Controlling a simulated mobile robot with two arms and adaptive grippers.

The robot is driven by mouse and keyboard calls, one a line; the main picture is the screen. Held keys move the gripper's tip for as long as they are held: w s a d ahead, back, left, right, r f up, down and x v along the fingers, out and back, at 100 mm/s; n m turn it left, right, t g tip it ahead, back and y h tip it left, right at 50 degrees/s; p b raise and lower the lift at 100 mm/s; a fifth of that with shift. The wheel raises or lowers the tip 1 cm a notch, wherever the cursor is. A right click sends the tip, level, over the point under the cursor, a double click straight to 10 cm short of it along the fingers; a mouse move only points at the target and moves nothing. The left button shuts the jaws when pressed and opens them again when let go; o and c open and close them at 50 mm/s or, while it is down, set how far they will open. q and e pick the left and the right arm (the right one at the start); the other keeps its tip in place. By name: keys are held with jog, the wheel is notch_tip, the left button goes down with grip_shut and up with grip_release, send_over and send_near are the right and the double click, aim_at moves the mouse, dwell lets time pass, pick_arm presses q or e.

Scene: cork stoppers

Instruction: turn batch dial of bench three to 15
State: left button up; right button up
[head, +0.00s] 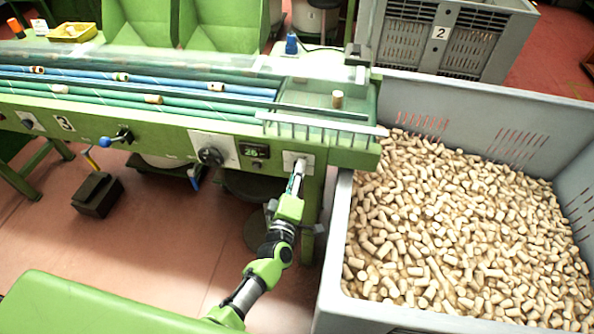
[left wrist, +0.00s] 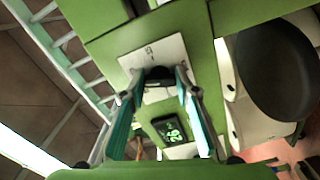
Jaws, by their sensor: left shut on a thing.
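The green bench front bears a small pale plate (head: 289,157) near its right end. My left gripper (head: 299,168) reaches this plate from below and hides the dial there in the head view. In the left wrist view my left gripper (left wrist: 158,78) is shut on a small black dial (left wrist: 157,95) in front of the pale plate (left wrist: 137,62). The digital display (head: 254,151) left of the plate seems to read 26. It also shows in the left wrist view (left wrist: 171,131). My right gripper is not in view.
A larger black knob (head: 210,155) sits on the panel left of the display. A large grey crate (head: 338,245) full of corks stands close at the right. A grey crate marked 2 (head: 480,45) stands behind.

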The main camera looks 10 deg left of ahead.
pick_arm(q)
jog(key=m+p, duration=0.2)
jog(key=m, duration=0.9)
jog(key=shift+f, duration=0.2)
jog(key=shift+s, duration=0.1)
dwell(0.3)
jog(key=o, duration=1.1)
jog(key=s, duration=1.2)
